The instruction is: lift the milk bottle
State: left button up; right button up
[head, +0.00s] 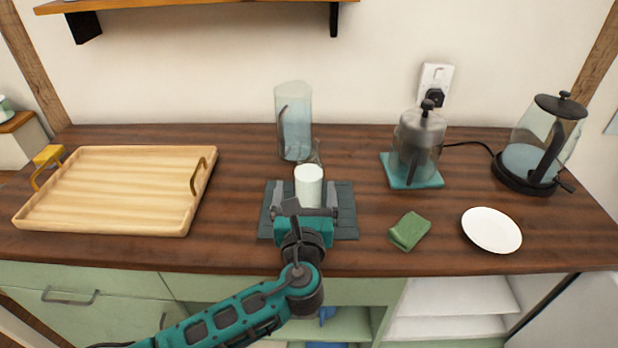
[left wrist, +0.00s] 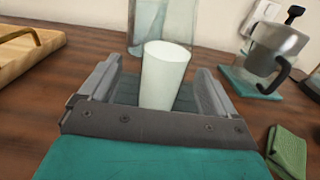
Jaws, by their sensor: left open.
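The milk bottle (head: 308,186) shows as a white, upright cylinder with what looks like a clear glass neck above it. It stands over a dark slate-coloured mat (head: 347,222) on the wooden counter. My left gripper (head: 305,197) is open, with one finger on each side of the bottle. In the left wrist view the white body of the bottle (left wrist: 166,75) stands between the two grey fingers, with a visible gap on both sides. Its base is hidden behind the gripper's palm. My right gripper is not in view.
A tall glass jug (head: 295,120) stands close behind the bottle. A wooden tray (head: 110,190) lies at left.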

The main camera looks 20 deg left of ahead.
aim_at(309, 175)
pick_arm(q)
jog(key=shift+d+x, duration=0.15)
jog(key=shift+x, duration=1.35)
jog(key=shift+d+x, duration=0.15)
jog(key=shift+x, duration=1.4)
jog(key=shift+f, duration=0.2)
jog(key=shift+c, duration=0.3)
jog(key=c, duration=1.4)
